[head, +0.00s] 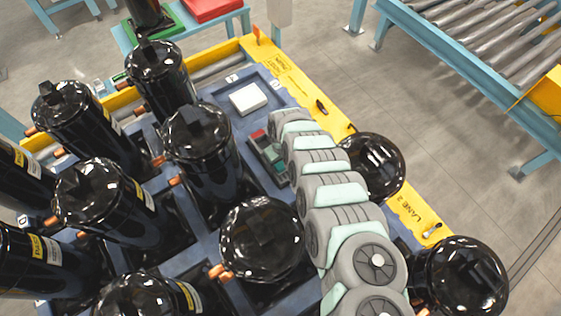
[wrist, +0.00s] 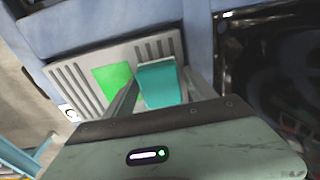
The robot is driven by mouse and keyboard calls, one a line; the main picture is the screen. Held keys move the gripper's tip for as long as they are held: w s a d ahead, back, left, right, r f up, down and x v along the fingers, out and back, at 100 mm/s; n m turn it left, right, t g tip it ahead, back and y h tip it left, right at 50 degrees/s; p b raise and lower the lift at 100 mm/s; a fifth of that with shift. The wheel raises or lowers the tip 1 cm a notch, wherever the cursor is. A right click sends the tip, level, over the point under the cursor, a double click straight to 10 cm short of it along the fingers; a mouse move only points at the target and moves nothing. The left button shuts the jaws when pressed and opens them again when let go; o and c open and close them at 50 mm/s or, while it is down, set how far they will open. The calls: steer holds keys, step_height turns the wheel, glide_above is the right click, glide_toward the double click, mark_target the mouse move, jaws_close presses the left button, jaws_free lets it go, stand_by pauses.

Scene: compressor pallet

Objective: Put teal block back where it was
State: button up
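In the wrist view the teal block (wrist: 160,85) sits between the two fingers of my gripper (wrist: 161,74), and both fingers appear to touch its sides. The block is over a grey slotted plate (wrist: 72,78). A bright green patch (wrist: 113,80) shows on the plate just left of the block. I cannot tell whether the block touches the plate. My fingers and the block are mostly hidden or too small there.
Several tall black compressors (head: 203,150) stand close on the left and around my arm. A white box (head: 248,98) lies on the blue pallet (head: 226,122) behind the tray. A yellow rail (head: 290,85) edges the pallet. A roller conveyor (head: 490,45) stands at the upper right.

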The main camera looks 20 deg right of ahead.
mark_target(282, 163)
steer(key=shift+o, duration=0.4)
step_height(282, 163, up, 12)
steer(key=p, duration=0.2)
steer(key=shift+s+r, duration=0.15)
steer(key=shift+s, duration=0.3)
stand_by(0.4)
